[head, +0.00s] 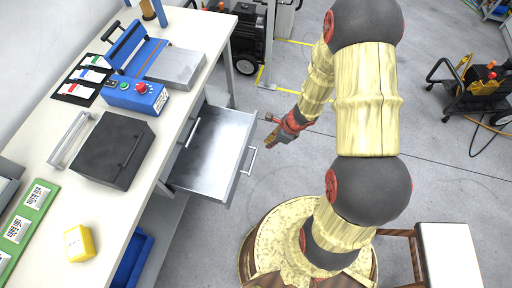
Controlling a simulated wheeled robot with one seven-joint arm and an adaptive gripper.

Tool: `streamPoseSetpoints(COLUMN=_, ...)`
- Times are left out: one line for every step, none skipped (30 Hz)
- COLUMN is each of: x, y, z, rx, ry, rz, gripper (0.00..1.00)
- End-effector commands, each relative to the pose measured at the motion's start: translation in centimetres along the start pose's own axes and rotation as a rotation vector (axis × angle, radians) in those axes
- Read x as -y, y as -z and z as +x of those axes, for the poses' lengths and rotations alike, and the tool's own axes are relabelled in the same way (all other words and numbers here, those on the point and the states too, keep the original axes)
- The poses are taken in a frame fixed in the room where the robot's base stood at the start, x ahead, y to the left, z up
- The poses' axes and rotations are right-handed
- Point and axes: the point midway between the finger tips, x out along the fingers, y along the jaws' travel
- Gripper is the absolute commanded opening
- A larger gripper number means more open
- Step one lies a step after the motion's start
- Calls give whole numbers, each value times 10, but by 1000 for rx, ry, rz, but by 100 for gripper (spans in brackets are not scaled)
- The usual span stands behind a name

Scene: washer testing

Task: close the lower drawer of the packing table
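The packing table (115,205) runs along the left with a pale top. Its lower drawer (212,150), a grey metal box, stands pulled out to the right from under the tabletop and looks empty. The drawer's bar handle (252,160) is on its right front face. Another handle (192,133) shows on the drawer front closer to the table, above the open one. My gripper (271,129) hangs just right of the drawer's front, near its far corner, and appears apart from the handle. Its fingers are small and overlapping here, so I cannot tell whether they are open.
On the tabletop are a blue sealing machine (137,95), a black box (115,150), a green label strip (28,217) and a yellow block (79,243). A blue bin (133,260) sits below. A stool (449,255) stands at right.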

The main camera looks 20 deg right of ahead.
Motion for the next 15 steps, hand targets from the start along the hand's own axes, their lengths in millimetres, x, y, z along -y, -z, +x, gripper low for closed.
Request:
streamPoseSetpoints(x=0, y=0, z=3, rx=1, ry=-1, rz=4, gripper=0)
streamPoseSetpoints(x=0, y=0, z=6, rx=1, ry=-1, rz=5, gripper=0)
streamPoseSetpoints(x=0, y=0, z=10, rx=1, ry=-2, rz=6, gripper=0)
streamPoseSetpoints(x=-1, y=0, z=14, rx=1, ry=-2, rz=5, gripper=0)
streamPoseSetpoints(x=-1, y=0, z=18, rx=1, ry=-3, rz=4, gripper=0)
streamPoseSetpoints(x=-1, y=1, z=25, rx=1, ry=-3, rz=3, gripper=0)
streamPoseSetpoints(x=-1, y=1, z=31, rx=1, ry=-3, rz=3, gripper=0)
streamPoseSetpoints(x=-1, y=1, z=37, rx=2, ry=-3, rz=2, gripper=0)
streamPoseSetpoints(x=-1, y=0, z=45, rx=2, ry=-4, rz=2, gripper=0)
streamPoseSetpoints(x=-2, y=1, z=52, rx=2, ry=-4, rz=1, gripper=0)
streamPoseSetpoints(x=-2, y=1, z=58, rx=2, ry=-5, rz=1, gripper=0)
streamPoseSetpoints(x=-1, y=1, z=66, rx=2, ry=-4, rz=2, gripper=0)
streamPoseSetpoints(x=-2, y=0, z=72, rx=2, ry=-4, rz=1, gripper=0)
streamPoseSetpoints(x=-2, y=0, z=78, rx=2, ry=-4, rz=1, gripper=0)
streamPoseSetpoints(x=-1, y=0, z=85, rx=2, ry=-4, rz=-1, gripper=0)
